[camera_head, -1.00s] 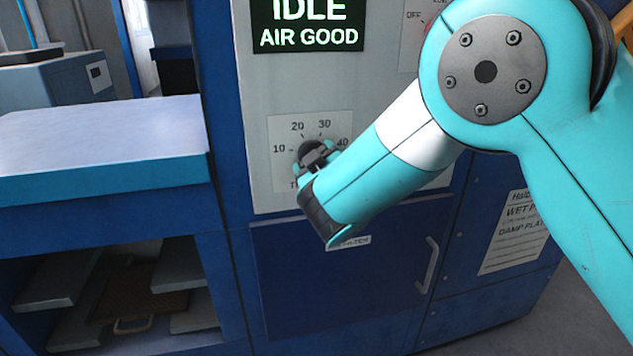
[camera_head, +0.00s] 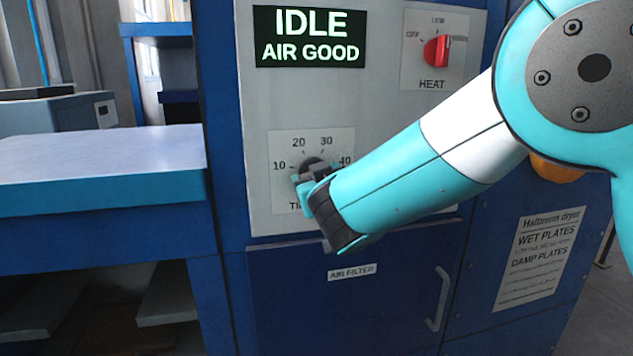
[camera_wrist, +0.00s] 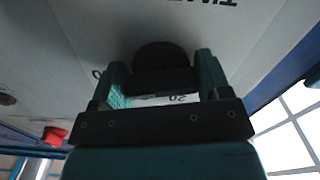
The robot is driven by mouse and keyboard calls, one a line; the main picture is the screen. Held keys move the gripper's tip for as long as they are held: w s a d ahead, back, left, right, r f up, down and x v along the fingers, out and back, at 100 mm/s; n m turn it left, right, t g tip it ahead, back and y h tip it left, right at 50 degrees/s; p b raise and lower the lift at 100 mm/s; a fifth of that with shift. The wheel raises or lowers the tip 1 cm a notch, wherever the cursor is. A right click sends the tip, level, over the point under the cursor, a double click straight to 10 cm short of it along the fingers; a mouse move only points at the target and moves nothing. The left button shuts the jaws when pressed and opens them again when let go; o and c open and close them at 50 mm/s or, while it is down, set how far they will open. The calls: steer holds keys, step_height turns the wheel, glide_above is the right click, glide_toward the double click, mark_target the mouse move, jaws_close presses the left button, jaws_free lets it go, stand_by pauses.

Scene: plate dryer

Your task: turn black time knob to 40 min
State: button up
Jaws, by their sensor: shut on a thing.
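The black time knob (camera_head: 312,165) sits on a white dial plate (camera_head: 342,139) marked 10, 20, 30 and 40 around it. My gripper (camera_head: 316,182) is at the knob and shut on it, covering its lower part and part of the dial. In the wrist view the dark round knob (camera_wrist: 160,57) shows between the two teal fingers of my gripper (camera_wrist: 160,75). The knob's pointer is hidden, so I cannot tell which number it points to.
A screen (camera_head: 309,37) above reads IDLE, AIR GOOD. A red heat knob (camera_head: 436,50) is at the upper right. Below are a blue air filter door (camera_head: 300,300) with a handle (camera_head: 438,299). A blue bench (camera_head: 100,170) stands at the left.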

steer(key=o, duration=0.9)
steer(key=shift+s, duration=0.15)
steer(key=b+v, duration=0.5)
steer(key=v, duration=1.2)
steer(key=shift+s, duration=0.1)
